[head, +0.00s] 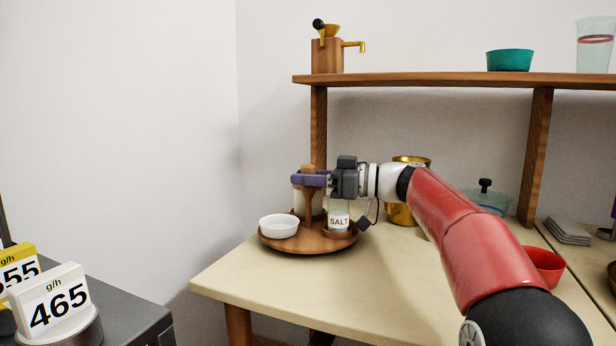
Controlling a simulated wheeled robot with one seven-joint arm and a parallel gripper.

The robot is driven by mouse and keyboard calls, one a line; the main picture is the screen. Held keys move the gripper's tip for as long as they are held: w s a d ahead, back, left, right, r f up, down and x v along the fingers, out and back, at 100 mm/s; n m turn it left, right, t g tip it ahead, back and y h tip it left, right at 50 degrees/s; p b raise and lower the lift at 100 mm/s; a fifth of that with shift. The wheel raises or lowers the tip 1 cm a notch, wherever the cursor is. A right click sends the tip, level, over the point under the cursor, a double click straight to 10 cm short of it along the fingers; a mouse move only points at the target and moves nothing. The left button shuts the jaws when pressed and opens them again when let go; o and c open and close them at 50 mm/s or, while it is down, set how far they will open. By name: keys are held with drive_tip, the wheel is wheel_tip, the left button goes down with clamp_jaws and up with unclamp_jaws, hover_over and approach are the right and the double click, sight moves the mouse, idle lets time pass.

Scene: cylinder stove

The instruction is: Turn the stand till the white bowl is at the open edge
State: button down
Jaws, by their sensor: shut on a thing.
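The round wooden stand (302,244) sits near the left edge of the cream table. The white bowl (279,227) is on the stand at its left front, toward the table's left edge. A jar marked SALT (338,219) stands at the stand's right front. A pale jar (299,204) stands behind the post, partly hidden. My gripper (310,180) reaches in from the right, its purple fingers shut around the upper part of the stand's wooden post (311,204). The far side of the stand is hidden.
The cream table (263,279) is bare in front of the stand. A gold pot (401,212), a glass lidded pot (488,198) and a red bowl (545,266) are on the right. A wooden shelf (450,79) spans above. A dark counter (118,306) with number signs is at lower left.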

drive_tip(key=shift+n+g+p, duration=0.65)
drive_tip(key=shift+n+g, duration=0.35)
drive_tip(key=shift+g, duration=0.5)
drive_tip(key=c, duration=1.2)
unclamp_jaws()
drive_tip(key=shift+o, duration=0.2)
wheel_tip(320, 180, up, 20)
drive_tip(key=p, duration=1.1)
drive_tip(key=shift+c, duration=0.4)
